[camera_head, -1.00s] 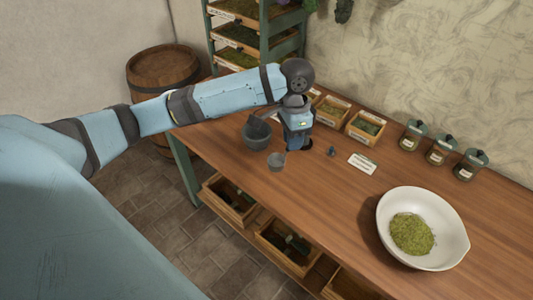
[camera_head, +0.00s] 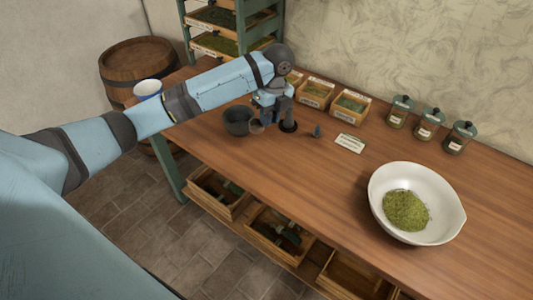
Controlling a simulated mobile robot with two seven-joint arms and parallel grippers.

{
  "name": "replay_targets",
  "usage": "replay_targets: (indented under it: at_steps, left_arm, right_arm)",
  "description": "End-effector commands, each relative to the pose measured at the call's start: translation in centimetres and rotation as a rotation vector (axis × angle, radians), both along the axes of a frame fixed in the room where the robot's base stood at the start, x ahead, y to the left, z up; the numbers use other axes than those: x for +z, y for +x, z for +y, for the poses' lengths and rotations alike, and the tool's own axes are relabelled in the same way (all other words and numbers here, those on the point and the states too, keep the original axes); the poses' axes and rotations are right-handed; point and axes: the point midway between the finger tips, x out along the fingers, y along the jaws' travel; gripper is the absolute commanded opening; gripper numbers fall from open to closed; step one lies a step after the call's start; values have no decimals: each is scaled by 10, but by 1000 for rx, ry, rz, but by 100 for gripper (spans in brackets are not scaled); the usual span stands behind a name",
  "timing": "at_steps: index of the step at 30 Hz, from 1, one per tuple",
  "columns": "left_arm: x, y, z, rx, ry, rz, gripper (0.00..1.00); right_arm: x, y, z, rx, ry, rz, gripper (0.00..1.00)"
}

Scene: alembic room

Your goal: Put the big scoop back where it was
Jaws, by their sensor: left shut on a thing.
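My left gripper (camera_head: 277,112) points down low over the far part of the wooden table (camera_head: 310,185). It is shut on the big scoop, whose small grey bowl (camera_head: 256,127) shows just left of the fingers. The scoop's handle is mostly hidden by the gripper. A dark grey mortar-like pot (camera_head: 238,121) stands directly left of the scoop bowl; I cannot tell whether they touch. A dark round piece (camera_head: 289,127) sits on the table at the gripper's right. My right gripper is not in view.
A small dark item (camera_head: 317,131) and a white label card (camera_head: 350,143) lie right of the gripper. Wooden boxes (camera_head: 314,94) and lidded jars (camera_head: 429,124) line the back. A white bowl of green herb (camera_head: 383,220) stands front right.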

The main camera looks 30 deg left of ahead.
Motion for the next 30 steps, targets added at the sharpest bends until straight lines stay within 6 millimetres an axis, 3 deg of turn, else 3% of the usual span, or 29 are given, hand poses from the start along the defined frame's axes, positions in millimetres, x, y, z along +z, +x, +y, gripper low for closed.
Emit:
replay_targets:
  at_steps: [6, 10, 19, 25, 30]
  left_arm:
    - [-60, -1, 0, 1, 0, 4, 0]
    - [-86, -1, 0, 3, 0, 2, 0]
    - [-111, 0, 0, 1, 0, 1, 0]
    - [-141, 0, 0, 2, 0, 1, 0]
    - [-145, 0, 0, 1, -1, -2, 0]
  right_arm:
    - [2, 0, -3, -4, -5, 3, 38]
    - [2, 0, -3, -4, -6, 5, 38]
    - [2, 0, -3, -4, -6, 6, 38]
    - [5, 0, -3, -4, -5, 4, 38]
    - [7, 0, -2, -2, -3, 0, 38]
